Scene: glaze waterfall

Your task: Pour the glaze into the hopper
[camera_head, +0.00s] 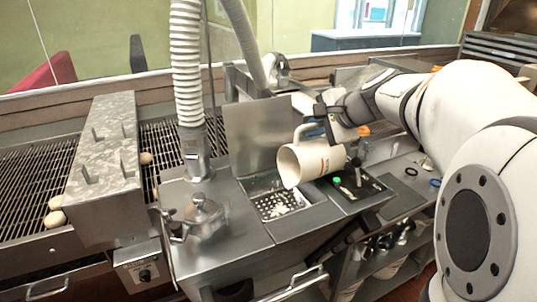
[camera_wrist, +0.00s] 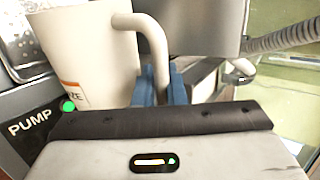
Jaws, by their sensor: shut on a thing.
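A white pitcher (camera_head: 312,160) is tilted with its mouth facing left and down, beside and above the open hopper (camera_head: 268,186) in the steel machine. White glaze (camera_head: 283,210) lies on the perforated screen inside the hopper. My gripper (camera_head: 335,125) is shut on the pitcher's handle, to the right of the hopper. In the wrist view, blue fingers (camera_wrist: 165,88) hold the handle of the pitcher (camera_wrist: 90,50). The pitcher's inside is only partly visible, so I cannot tell how much glaze it holds.
The hopper's steel lid (camera_head: 262,135) stands open behind it. A panel with a green button (camera_head: 337,180), labelled PUMP in the wrist view, lies right of the hopper. A ribbed white hose (camera_head: 186,65) and a capped fitting (camera_head: 203,212) stand left. A grated conveyor (camera_head: 30,190) lies further left.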

